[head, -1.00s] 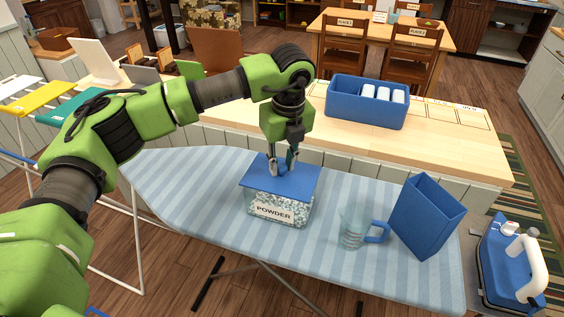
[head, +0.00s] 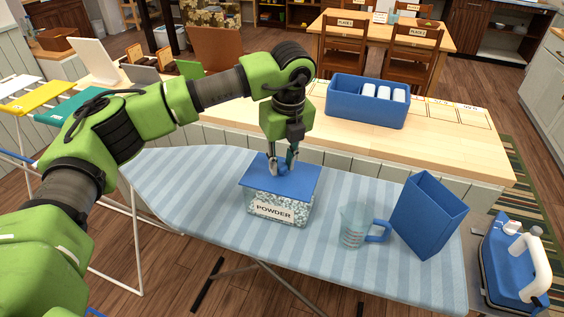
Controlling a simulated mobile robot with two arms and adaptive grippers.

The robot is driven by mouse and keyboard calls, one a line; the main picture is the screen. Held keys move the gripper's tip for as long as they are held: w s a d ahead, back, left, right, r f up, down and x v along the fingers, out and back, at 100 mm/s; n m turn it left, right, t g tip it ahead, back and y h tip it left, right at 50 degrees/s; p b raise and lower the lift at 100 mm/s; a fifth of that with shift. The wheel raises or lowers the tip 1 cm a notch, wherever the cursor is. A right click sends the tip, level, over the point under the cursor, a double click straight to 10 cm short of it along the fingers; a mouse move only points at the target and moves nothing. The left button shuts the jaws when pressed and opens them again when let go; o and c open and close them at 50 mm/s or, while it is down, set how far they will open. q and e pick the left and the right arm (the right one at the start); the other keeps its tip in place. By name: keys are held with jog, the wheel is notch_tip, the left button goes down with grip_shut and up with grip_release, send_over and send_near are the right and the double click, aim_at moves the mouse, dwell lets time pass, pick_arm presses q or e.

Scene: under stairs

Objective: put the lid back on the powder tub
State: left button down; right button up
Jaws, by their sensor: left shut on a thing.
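The powder tub (head: 272,210) is a patterned box with a POWDER label, standing on the striped ironing board. Its flat blue lid (head: 296,184) lies over the top of the tub and looks about level; I cannot tell whether it is fully seated. My left gripper (head: 282,170) points down from above and is shut on the lid near its middle. The fingertips partly hide the grasped part. My right gripper is not in view.
On the ironing board (head: 180,175), a clear measuring cup with a blue handle (head: 356,230) and an open blue box (head: 428,215) stand right of the tub. A wooden counter behind holds a blue bin (head: 365,112) with white items. The board's left part is clear.

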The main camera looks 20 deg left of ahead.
aim_at(282, 166)
pick_arm(q)
jog(key=shift+f, duration=0.15)
jog(key=shift+f+b, duration=0.35)
jog(key=shift+b, duration=0.15)
jog(key=shift+f, duration=0.2)
jog(key=c, duration=1.2)
grip_release()
jog(key=shift+c, duration=0.2)
jog(key=shift+r+p, duration=1.35)
jog(key=shift+r, duration=1.7)
